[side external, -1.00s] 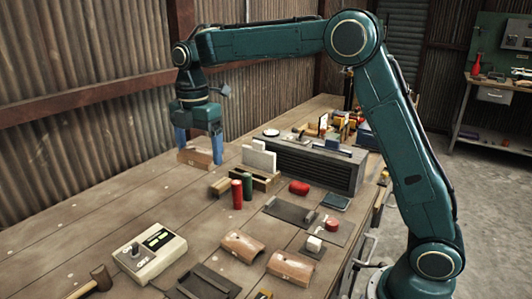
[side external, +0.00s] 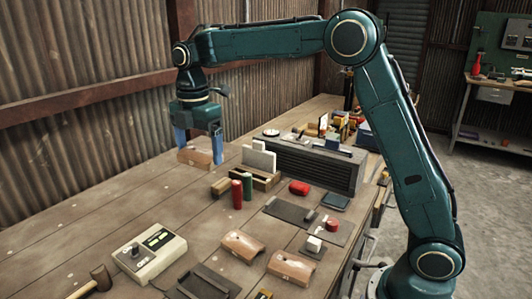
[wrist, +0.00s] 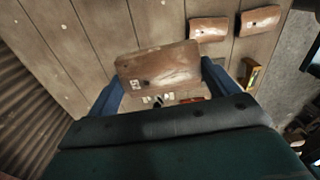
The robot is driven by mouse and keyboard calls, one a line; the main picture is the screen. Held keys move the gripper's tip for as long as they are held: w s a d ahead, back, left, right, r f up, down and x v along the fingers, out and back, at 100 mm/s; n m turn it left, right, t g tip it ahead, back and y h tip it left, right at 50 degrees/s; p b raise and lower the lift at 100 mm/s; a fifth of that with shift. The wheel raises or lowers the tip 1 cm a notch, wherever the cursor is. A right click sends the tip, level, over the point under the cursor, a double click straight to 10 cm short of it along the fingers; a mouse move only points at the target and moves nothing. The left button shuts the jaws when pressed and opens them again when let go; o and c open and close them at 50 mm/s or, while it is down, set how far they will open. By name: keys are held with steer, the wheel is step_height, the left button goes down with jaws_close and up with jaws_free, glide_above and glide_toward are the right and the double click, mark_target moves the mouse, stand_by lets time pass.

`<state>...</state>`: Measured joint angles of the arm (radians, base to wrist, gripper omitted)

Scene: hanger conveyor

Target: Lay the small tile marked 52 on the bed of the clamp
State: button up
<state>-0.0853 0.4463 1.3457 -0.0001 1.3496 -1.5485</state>
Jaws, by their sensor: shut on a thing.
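My gripper (side external: 198,148) is over the back left of the bench, pointing down. Its blue fingers are shut on a brown tile (side external: 195,158), one at each end. In the wrist view the held tile (wrist: 158,65) spans the gap between the fingers and has a small pale label, too small to read. It looks larger than the other tiles there, as if closer to the camera; its height above the bench is hard to tell. Two similar brown tiles, (side external: 242,246) and (side external: 291,266), lie at the front. I cannot tell which fixture is the clamp.
A dark tray (side external: 205,283) and a dark plate (side external: 290,211) lie on the bench. A control box (side external: 149,254) and mallet (side external: 100,276) are front left. Red and green cylinders (side external: 242,190) and a long grey box (side external: 312,165) stand mid-bench. Bare planks lie left of centre.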

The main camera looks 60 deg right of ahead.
steer(key=s+d+f, duration=0.5)
steer(key=d+f, duration=0.2)
steer(key=d, duration=0.3)
glide_above(288, 212)
step_height(288, 212, down, 6)
steer(key=shift+w+d+r+m, duration=0.15)
steer(key=shift+w+m, duration=0.1)
steer(key=shift+m, duration=0.15)
steer(key=shift+f, duration=3.35)
steer(key=shift+s+f, duration=0.1)
steer(key=o, duration=0.8)
steer(key=shift+o, duration=0.2)
